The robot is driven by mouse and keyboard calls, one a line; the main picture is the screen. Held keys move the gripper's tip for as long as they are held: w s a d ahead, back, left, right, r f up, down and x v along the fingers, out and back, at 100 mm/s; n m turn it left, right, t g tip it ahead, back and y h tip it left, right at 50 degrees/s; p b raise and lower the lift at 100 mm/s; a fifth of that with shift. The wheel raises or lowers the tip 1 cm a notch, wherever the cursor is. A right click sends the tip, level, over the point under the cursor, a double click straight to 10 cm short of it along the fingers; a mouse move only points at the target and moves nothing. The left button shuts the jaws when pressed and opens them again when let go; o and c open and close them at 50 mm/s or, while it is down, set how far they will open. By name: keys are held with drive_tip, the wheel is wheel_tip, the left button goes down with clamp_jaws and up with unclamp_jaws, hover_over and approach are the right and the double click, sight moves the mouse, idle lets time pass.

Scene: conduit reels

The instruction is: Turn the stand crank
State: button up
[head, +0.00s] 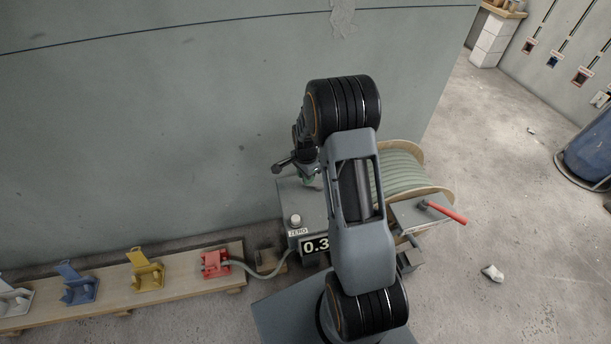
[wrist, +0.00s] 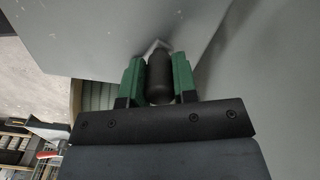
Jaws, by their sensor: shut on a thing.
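In the wrist view my gripper (wrist: 157,62) has its two green fingers closed on the black crank handle (wrist: 158,84), one on each side. A light metal end shows just beyond the handle, against a grey panel. In the head view my gripper (head: 308,181) is beside the stand, and my arm hides most of the crank. The reel (head: 437,190), wound with pale green conduit (head: 398,172), stands behind and right of my arm. The grey counter box (head: 292,197) has a ZERO button (head: 295,220) and a display (head: 315,245) reading 0.3, its right end hidden.
A low wooden plank (head: 185,283) carries red (head: 214,262), yellow (head: 146,270), blue (head: 77,285) and white (head: 12,299) clamps. Green conduit runs from the box to the red clamp. A red-handled lever (head: 445,212) sticks out right. A grey wall (head: 150,130) stands close behind; the right floor is mostly open.

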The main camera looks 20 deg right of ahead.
idle(0.3)
drive_tip(key=o, duration=0.9)
wheel_tip(320, 180, up, 14)
drive_tip(key=p, duration=0.3)
idle(0.4)
